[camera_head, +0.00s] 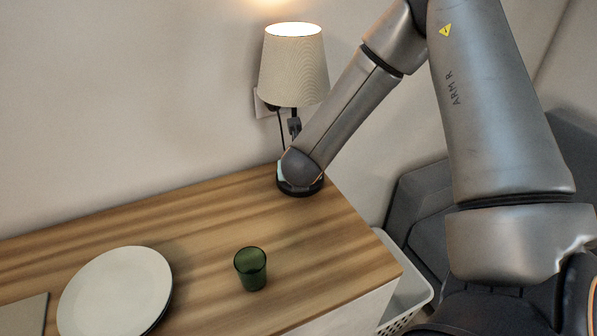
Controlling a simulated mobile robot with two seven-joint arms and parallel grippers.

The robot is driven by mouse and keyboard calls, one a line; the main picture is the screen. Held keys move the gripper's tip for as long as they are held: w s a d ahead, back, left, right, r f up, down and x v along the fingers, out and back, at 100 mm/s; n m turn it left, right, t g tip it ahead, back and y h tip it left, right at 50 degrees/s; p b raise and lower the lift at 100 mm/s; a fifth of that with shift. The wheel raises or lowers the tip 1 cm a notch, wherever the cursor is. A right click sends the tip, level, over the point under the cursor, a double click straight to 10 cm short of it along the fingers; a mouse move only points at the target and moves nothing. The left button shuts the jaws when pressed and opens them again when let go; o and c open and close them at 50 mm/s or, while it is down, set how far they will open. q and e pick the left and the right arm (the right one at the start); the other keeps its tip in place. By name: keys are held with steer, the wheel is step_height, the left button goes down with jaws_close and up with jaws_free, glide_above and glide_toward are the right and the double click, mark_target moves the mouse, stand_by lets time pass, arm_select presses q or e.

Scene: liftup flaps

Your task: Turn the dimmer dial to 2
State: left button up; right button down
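A pale wall plate (261,104) is on the wall behind the lamp. A dark round part, which may be the dimmer dial, shows at its right side, partly covered by the lamp shade. No dial numbers can be read. The lit table lamp (293,68) stands at the back right corner of the wooden top. My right arm comes in from the upper right, and its lower end is in front of the lamp's stem and dark base. A small dark piece (294,126) below the shade may be part of my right gripper; its fingers cannot be made out. My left gripper is not in view.
A green glass (251,268) stands on the wooden top (205,215). White plates (115,292) are at the front left, beside a grey flat item (24,314). A white basket (408,285) and a dark chair (425,190) are to the right. The middle of the top is clear.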

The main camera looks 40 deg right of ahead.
steer(key=shift+f, duration=0.1)
stand_by(0.3)
steer(key=c, duration=0.8)
jaws_free()
steer(key=shift+o, duration=0.2)
steer(key=p+v, duration=0.2)
steer(key=v, duration=1)
steer(key=shift+a, duration=0.15)
